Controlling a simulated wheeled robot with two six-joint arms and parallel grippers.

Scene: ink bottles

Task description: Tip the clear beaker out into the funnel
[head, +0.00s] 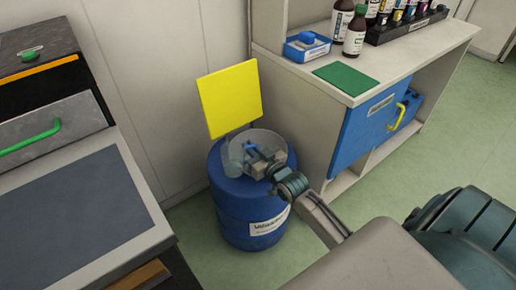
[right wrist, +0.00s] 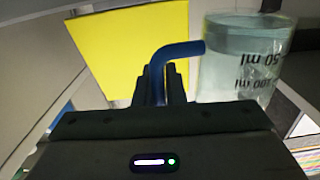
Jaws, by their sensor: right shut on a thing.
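The clear beaker (right wrist: 240,65) is held by its blue handle (right wrist: 180,50) in my right gripper (head: 258,160). In the right wrist view its markings show, 50 ml above 100 ml. In the head view the beaker (head: 233,152) is a faint clear shape left of the gripper, over the funnel. The translucent grey funnel (head: 275,140) sits on top of a blue drum (head: 240,218), with its yellow lid (head: 229,98) standing open behind. The beaker's exact tilt and how much it holds are hard to tell. My left gripper is not in view.
A white bench (head: 420,50) at the right holds a green mat (head: 346,78), a blue tray (head: 306,46), brown bottles (head: 355,32) and a black rack. A grey-topped cabinet (head: 70,215) stands at the left. A wall is close behind the drum.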

